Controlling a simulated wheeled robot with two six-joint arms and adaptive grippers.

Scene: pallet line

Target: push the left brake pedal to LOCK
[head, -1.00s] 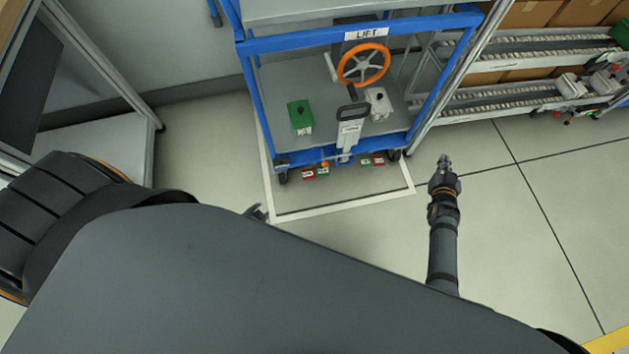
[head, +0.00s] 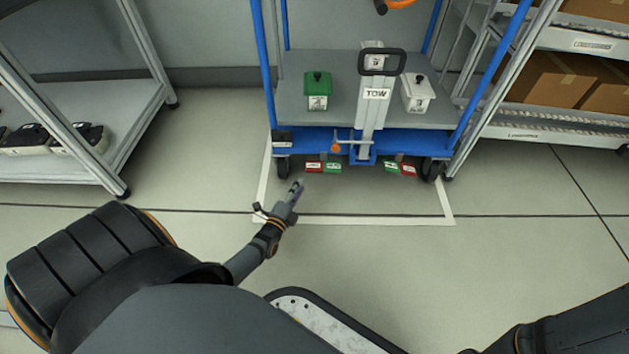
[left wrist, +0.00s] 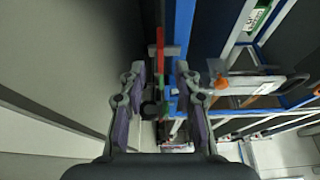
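The left brake pedal (head: 323,167), with a red half on the left and a green half on the right, sits low under the blue front edge of the cart (head: 310,141). Its lettering is too small to read. My left gripper (head: 296,188) is just in front of it and a little left, apart from it in the head view. In the left wrist view the fingers (left wrist: 160,88) are spread with nothing held, and the red and green pedal (left wrist: 160,52) shows ahead between them. Contact cannot be told. My right gripper is out of view.
A second red and green pedal (head: 400,169) is at the cart's right wheel. The TOW handle (head: 372,110) stands at the front centre. A green box (head: 317,90) and a white box (head: 417,92) sit on the deck. Shelves flank the cart; the floor in front is clear.

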